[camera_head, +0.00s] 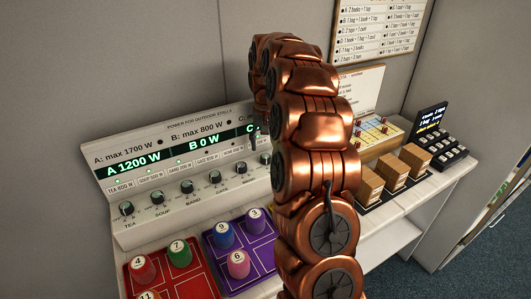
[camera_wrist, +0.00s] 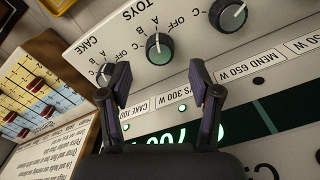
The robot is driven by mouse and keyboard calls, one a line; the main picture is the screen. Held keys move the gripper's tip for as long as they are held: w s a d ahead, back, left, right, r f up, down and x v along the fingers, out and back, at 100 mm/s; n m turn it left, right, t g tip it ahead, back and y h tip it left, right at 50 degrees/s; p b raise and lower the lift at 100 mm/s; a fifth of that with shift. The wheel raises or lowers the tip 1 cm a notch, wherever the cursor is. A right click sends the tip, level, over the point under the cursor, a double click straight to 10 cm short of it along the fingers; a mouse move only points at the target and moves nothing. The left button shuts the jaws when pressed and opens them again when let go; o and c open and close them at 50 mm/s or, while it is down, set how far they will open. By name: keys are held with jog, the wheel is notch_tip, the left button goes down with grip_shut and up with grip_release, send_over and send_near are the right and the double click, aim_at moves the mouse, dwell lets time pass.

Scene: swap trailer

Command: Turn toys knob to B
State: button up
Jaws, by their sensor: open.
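The toys knob (camera_wrist: 159,48) is a dark green dial with a white pointer line, above the "TOYS" lettering on the white panel. In the wrist view the panel appears upside down. OFF and letter marks surround the knob, and its pointer is directed roughly toward the top of the picture; I cannot tell the exact setting. My gripper (camera_wrist: 157,84) is open and empty. Its two dark fingers are spread on either side of the knob's line, with the knob beyond the tips. I cannot tell any contact.
Neighbouring knobs are the cake knob (camera_wrist: 104,74) and another knob (camera_wrist: 228,15). The control panel (camera_head: 129,230) shows A 1200 W and B 0 W. A red tray (camera_head: 196,286) and purple tray (camera_head: 262,254) with numbered pegs sit before it. Brown boxes (camera_head: 393,170) stand at right.

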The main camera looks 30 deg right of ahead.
aim_at(265, 156)
jog(key=shift+f+p, duration=0.45)
jog(key=shift+f, duration=1.8)
jog(key=shift+c, duration=0.2)
jog(key=c, duration=1.1)
jog(key=shift+n+b, duration=0.35)
jog(key=shift+n, duration=0.05)
jog(key=n+b, duration=0.1)
jog(key=n, duration=0.1)
jog(key=shift+f+n+b, duration=0.1)
jog(key=shift+n+b, duration=1)
jog(key=shift+n, duration=1.4)
